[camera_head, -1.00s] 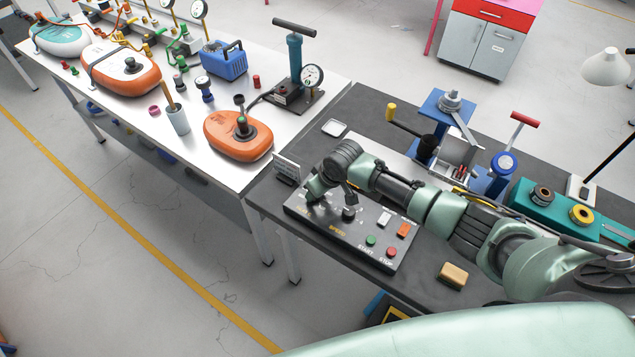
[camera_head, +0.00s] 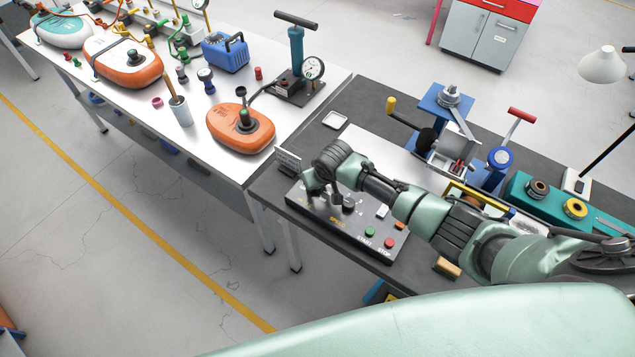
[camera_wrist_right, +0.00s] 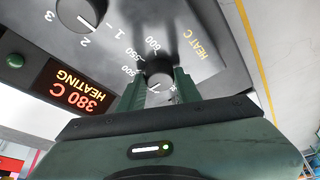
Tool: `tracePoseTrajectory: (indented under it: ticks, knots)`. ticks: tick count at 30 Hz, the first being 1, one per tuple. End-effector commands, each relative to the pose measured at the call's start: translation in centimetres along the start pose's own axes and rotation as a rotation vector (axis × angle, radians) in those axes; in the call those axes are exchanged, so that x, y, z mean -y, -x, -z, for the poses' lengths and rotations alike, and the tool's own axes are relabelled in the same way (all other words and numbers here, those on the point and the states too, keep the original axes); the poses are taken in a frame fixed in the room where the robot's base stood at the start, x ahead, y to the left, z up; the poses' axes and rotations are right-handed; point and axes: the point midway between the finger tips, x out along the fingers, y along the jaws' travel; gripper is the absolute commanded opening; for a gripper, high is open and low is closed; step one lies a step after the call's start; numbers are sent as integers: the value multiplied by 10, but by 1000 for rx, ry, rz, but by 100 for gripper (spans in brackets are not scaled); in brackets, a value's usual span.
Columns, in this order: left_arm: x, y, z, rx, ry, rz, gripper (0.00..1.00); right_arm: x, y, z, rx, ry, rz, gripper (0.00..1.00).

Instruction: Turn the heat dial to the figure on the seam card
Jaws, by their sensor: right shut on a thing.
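The heat dial (camera_wrist_right: 158,74) is a dark knob with a light top, beside the label HEAT C and figures such as 500, 550 and 600. My right gripper (camera_wrist_right: 158,88) is shut on the heat dial, one finger on each side. In the head view my right gripper (camera_head: 312,184) is at the left end of the dark control panel (camera_head: 345,232) and hides the dial. The display (camera_wrist_right: 77,88) reads 380 C HEATING. A small card (camera_head: 288,161), likely the seam card, stands behind the panel; its figure is too small to read. My left gripper is out of view.
A second knob (camera_wrist_right: 82,14) is near the heat dial. Green (camera_head: 371,231) and red (camera_head: 389,243) buttons sit at the panel's right end. An orange inflatable (camera_head: 240,128) lies on the neighbouring white table. A blue hand press (camera_head: 440,105) stands behind my arm.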

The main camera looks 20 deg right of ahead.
Motion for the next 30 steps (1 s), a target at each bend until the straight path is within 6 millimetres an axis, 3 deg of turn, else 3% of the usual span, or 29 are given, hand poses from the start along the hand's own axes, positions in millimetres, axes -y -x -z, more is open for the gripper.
tracePoseTrajectory:
  ticks: [1, 2, 4, 17, 30]
  knots:
    - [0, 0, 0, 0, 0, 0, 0, 0, 1, 3, -7, 0, 1, 0]
    - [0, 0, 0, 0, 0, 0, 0, 0, 1, 3, -7, 0, 1, 36]
    - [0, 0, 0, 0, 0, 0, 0, 0, 1, 3, -6, 1, 1, 55]
    - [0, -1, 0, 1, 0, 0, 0, 0, 7, 1, -4, 1, 1, 55]
    - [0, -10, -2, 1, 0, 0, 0, 0, 68, 2, -6, 2, 2, 55]
